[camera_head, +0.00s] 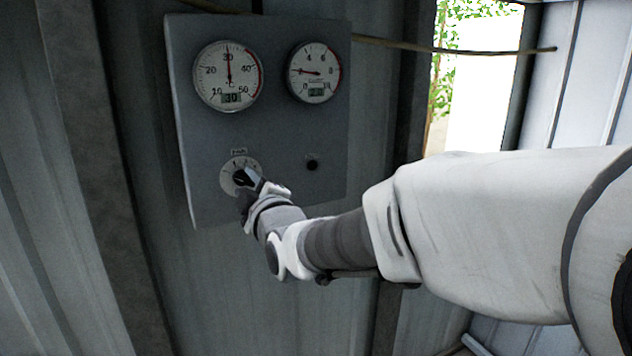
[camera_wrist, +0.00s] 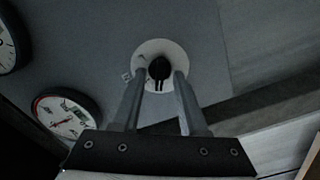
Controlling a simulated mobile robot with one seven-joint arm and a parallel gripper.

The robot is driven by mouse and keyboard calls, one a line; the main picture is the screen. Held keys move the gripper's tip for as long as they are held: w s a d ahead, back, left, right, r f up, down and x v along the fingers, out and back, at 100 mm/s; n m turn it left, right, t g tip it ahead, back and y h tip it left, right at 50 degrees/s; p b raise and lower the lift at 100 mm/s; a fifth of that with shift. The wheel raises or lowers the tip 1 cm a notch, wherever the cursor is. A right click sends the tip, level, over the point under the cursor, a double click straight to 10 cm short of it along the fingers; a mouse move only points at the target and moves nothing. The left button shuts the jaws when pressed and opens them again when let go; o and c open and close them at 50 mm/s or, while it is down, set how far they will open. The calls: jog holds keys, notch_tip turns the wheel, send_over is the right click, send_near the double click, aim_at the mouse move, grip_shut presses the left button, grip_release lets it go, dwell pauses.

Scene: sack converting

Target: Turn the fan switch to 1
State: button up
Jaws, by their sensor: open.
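The fan switch is a black rotary knob on a round white dial (camera_head: 228,176), low on the left of a grey panel. In the head view my gripper (camera_head: 243,178) is at the dial and hides part of the knob. The wrist view shows the black knob (camera_wrist: 159,69) on its dial (camera_wrist: 150,54), with my gripper (camera_wrist: 159,82) open and its two fingers on either side of the knob. I cannot tell whether the fingers touch it. The dial's marks are too small to read, so the knob's setting is unclear.
The grey panel (camera_head: 270,130) also carries two round gauges (camera_head: 228,75) (camera_head: 315,72) above and a small black button (camera_head: 312,164) to the right. A cable (camera_head: 420,46) runs along the corrugated wall. A bright opening (camera_head: 480,90) is at the upper right.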

grip_shut()
jog(key=shift+f+m+b, duration=0.1)
jog(key=shift+m+b, duration=0.2)
jog(key=shift+b, duration=0.25)
jog(key=m+b, duration=0.5)
jog(key=shift+b, duration=0.4)
jog(key=shift+m+b, duration=0.6)
jog(key=shift+m, duration=0.4)
